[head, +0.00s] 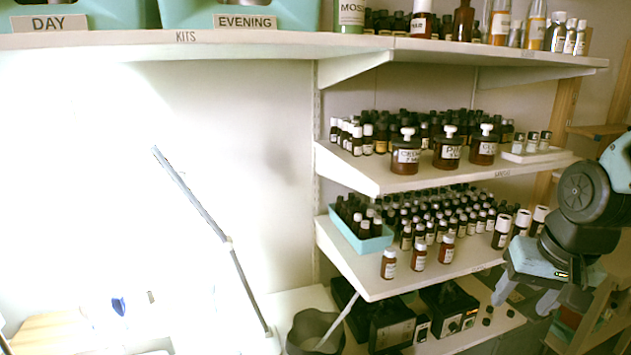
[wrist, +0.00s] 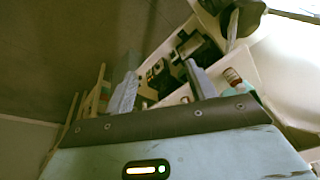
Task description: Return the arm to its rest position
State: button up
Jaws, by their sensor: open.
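My gripper (head: 523,298) hangs at the right edge of the shelves in the head view, its fingers pointing down and apart. The wrist view shows the same gripper (wrist: 161,78) with two grey fingers spread and nothing between them. My arm comes in from the right edge above it. The gripper is close to the right end of the lower bottle shelf (head: 375,280); I cannot tell the exact gap. Three small brown bottles (head: 419,254) stand in a row at that shelf's front edge.
Larger labelled bottles (head: 447,152) stand on the shelf above. Black devices (head: 450,306) sit below. A lamp arm (head: 192,195) rises at left.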

jog(key=s+a+f+n+g+b, duration=0.1)
jog(key=s+a+f+n+b, duration=0.1)
jog(key=s+a+n, duration=0.3)
jog(key=s+a+f+n+g+b, duration=0.2)
jog(key=s+a+n, duration=0.4)
jog(key=s+a, duration=0.6)
jog(key=shift+a+f+b, duration=0.5)
jog(key=shift+a+f, duration=0.15)
jog(key=shift+f, duration=0.15)
